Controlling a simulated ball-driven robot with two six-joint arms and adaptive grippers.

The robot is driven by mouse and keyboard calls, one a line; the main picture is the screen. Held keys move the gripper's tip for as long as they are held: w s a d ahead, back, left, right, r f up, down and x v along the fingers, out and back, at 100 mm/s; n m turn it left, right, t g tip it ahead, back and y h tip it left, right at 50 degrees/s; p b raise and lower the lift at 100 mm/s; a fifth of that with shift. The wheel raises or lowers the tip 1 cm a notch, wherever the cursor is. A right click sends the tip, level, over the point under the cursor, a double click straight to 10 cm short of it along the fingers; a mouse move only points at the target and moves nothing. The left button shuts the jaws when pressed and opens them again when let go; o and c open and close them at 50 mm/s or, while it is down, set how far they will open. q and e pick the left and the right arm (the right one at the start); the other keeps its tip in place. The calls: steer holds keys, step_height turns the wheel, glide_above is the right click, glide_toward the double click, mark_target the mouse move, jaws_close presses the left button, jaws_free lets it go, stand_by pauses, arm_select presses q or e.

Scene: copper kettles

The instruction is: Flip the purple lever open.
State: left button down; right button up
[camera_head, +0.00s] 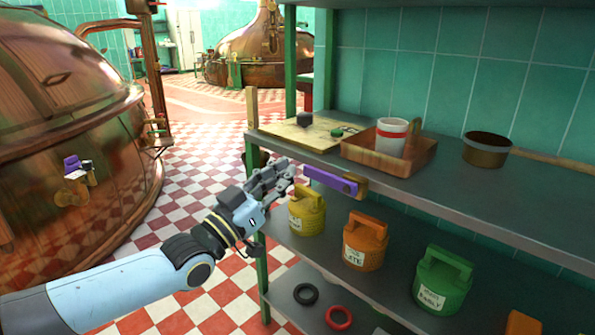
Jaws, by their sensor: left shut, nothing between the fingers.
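My right gripper is not in view.
Yellow, orange and green canisters (443,282) stand below. A copper kettle (70,120) with another purple part (72,163) is left.

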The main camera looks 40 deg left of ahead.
arm_select(q)
step_height(320, 180, up, 3)
steer(key=b, duration=0.1)
glide_above(316, 170)
steer(key=s, duration=0.2)
steer(key=shift+d+f+b, duration=0.2)
steer(key=shift+f+b, duration=0.25)
steer(key=shift+f, duration=0.6)
steer(key=shift+d+f+b, duration=0.15)
steer(key=shift+f+b, duration=0.3)
steer(key=shift+f, duration=0.55)
steer(key=shift+a+f+n+y, duration=0.15)
steer(key=shift+f+n+y, duration=0.2)
steer(key=shift+n, duration=0.35)
steer(key=shift+a+f+n+y+p, duration=0.15)
steer(key=shift+f+n+y, duration=0.35)
steer(key=shift+n, duration=0.5)
steer(key=shift+a+f+n+y+p, duration=0.1)
steer(key=shift+f+n+y+p, duration=0.25)
steer(key=shift+n, duration=0.65)
steer(key=d+f+n+g+y+p, duration=0.3)
steer(key=f+n, duration=0.5)
steer(key=n, duration=0.8)
steer(key=shift+s+d+n+g+y+p, duration=0.15)
steer(key=shift+d+n+g+y+p, duration=0.3)
steer(key=shift+d+g, duration=0.45)
steer(key=shift+d+f, duration=0.1)
steer(key=shift+f, duration=0.05)
